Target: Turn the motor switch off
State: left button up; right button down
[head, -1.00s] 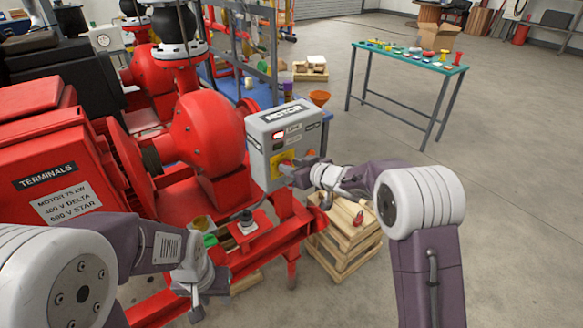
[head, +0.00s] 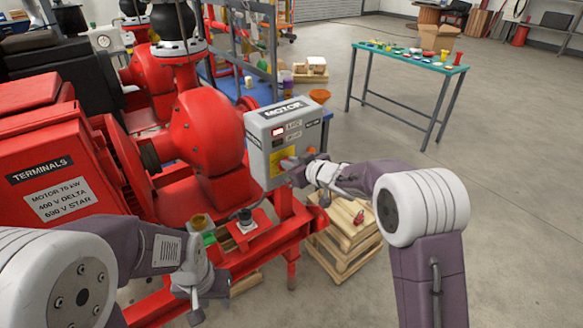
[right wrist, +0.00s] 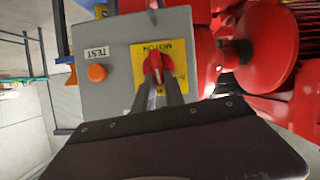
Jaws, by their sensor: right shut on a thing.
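The grey motor control box (head: 258,150), labelled MOTOR, stands on the red skid in the middle of the head view. On it is a yellow plate (right wrist: 176,80) with the red rotary motor switch (right wrist: 157,66), seen close in the right wrist view. My right gripper (right wrist: 160,84) is shut on the switch handle, a finger on either side. In the head view the same gripper (head: 288,165) covers most of the switch. My left gripper (head: 196,308) hangs low in front of the skid, away from the box; its fingers are too unclear to judge.
An orange button (right wrist: 96,73) sits beside a TEST label on the box. A lit red lamp (head: 278,132) is on the box front. A wooden crate (head: 345,235) stands below my right arm. A green-topped table (head: 410,58) is at the back; the floor at right is clear.

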aim_at(284, 173)
jog(key=shift+s+a+f+n+t+h+b, duration=0.4)
jog(key=shift+n+t+b, duration=1.2)
jog(key=shift+b, duration=4.45)
jog(key=shift+s+a+f+n+t+h+b, duration=0.15)
jog(key=shift+f+n+t+h+b, duration=0.5)
jog(key=shift+n+b, duration=3.7)
jog(key=shift+s+a+f+n+t+h+b, duration=0.1)
jog(key=shift+a+f+n+t+h+b, duration=0.5)
jog(key=shift+b, duration=7.1)
jog(key=shift+d+r+t, duration=0.25)
jog(key=shift+r, duration=0.1)
jog(key=c, duration=1.4)
grip_release()
